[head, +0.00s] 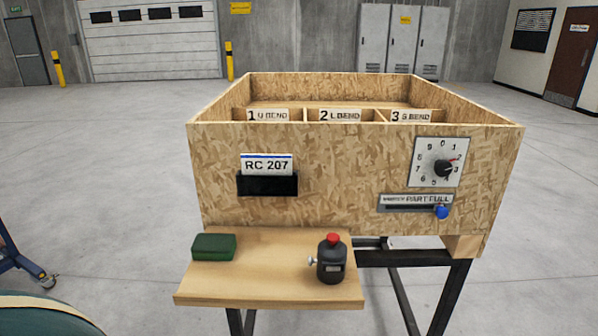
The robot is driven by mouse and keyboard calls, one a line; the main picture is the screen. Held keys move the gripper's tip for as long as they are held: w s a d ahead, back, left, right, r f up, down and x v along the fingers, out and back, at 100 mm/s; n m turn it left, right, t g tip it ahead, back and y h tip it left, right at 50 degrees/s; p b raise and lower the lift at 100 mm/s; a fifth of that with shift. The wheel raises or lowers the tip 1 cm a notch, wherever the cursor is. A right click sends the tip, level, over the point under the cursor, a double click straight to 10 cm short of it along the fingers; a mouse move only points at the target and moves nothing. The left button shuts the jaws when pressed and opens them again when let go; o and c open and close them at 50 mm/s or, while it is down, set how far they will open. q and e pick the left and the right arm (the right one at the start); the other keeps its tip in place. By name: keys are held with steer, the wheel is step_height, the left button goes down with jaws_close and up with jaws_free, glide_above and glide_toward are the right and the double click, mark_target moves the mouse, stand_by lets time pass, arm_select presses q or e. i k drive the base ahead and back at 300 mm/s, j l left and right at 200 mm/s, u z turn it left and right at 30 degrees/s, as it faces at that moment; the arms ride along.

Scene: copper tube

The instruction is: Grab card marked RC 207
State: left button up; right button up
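The card marked RC 207 (267,164) is white with a blue stripe along its top edge. It stands upright in a black holder (267,185) on the front of a large chipboard box. Its lower part is hidden inside the holder. Neither of my grippers shows in the head view.
The chipboard box (350,185) has compartments labelled 1, 2 and 3, a dial (438,162) and a slider with a blue knob (441,211). A wooden shelf (270,290) below the card carries a green block (214,246) and a black bottle with a red top (332,262).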

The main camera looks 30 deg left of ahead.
mark_target(267, 163)
steer(key=k+j+z, duration=0.2)
steer(key=j, duration=0.15)
steer(key=j+z, duration=0.2)
steer(key=j, duration=0.15)
steer(key=k+j+z, duration=0.2)
steer(key=k+j, duration=0.2)
steer(key=j, duration=0.15)
steer(key=k+j+z, duration=0.1)
steer(key=j, duration=0.25)
steer(key=k+j, duration=0.25)
steer(key=j+z, duration=0.05)
steer(key=j, duration=0.05)
